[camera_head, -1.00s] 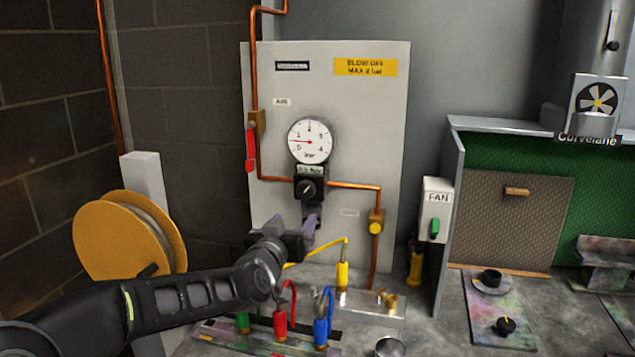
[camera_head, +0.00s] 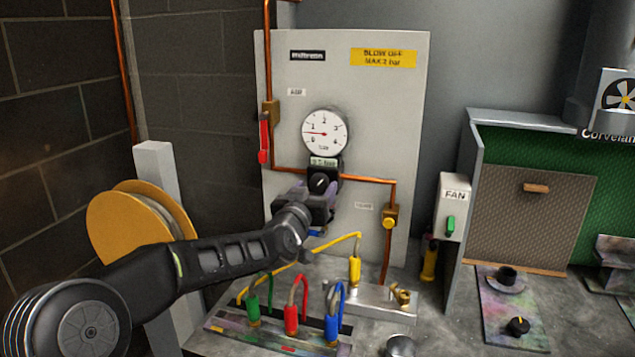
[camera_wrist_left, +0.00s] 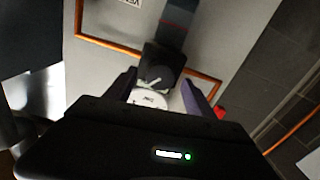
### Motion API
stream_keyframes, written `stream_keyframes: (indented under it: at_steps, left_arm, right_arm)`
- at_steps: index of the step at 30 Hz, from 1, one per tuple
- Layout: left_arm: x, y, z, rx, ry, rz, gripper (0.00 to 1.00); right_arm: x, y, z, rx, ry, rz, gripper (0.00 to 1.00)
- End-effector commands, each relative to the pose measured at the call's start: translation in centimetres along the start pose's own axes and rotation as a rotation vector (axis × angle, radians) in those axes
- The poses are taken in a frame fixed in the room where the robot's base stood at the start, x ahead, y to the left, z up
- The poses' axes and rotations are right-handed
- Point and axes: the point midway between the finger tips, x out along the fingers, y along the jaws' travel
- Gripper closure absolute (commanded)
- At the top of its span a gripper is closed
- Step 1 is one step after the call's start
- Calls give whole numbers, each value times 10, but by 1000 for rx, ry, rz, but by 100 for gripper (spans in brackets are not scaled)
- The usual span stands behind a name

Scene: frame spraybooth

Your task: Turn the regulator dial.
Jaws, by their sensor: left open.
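The regulator dial (camera_head: 319,182) is a black knob with a pale pointer line, below a round white gauge (camera_head: 325,133) on the grey panel (camera_head: 370,110). A small display sits between them. My left gripper (camera_head: 318,205) is open just below and in front of the dial, partly covering the regulator's lower part. In the left wrist view the dial (camera_wrist_left: 158,82) shows between the two purple-grey fingers of my left gripper (camera_wrist_left: 159,80), with the gauge partly visible. I cannot tell whether the fingers touch the dial. My right gripper is not in view.
A copper pipe (camera_head: 368,181) runs beside the regulator, with a red-handled valve (camera_head: 264,138) at left and a brass fitting (camera_head: 390,216) at right. Coloured hoses (camera_head: 291,318) stand on the bench below. An orange reel (camera_head: 135,228) is at left, a fan switch (camera_head: 451,215) at right.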

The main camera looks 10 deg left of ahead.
Motion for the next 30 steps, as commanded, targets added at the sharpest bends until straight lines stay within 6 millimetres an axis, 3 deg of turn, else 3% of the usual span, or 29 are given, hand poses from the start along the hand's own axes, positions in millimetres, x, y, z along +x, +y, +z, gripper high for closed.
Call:
stream_keyframes:
  at_steps: [6,15,30]
  left_arm:
    - [22,0,-1,0,-1,0,37]
    - [24,0,0,1,-1,0,38]
    - [24,0,0,0,-1,0,79]
  right_arm:
    - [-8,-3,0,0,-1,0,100]
    - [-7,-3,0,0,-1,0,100]
    - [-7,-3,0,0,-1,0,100]
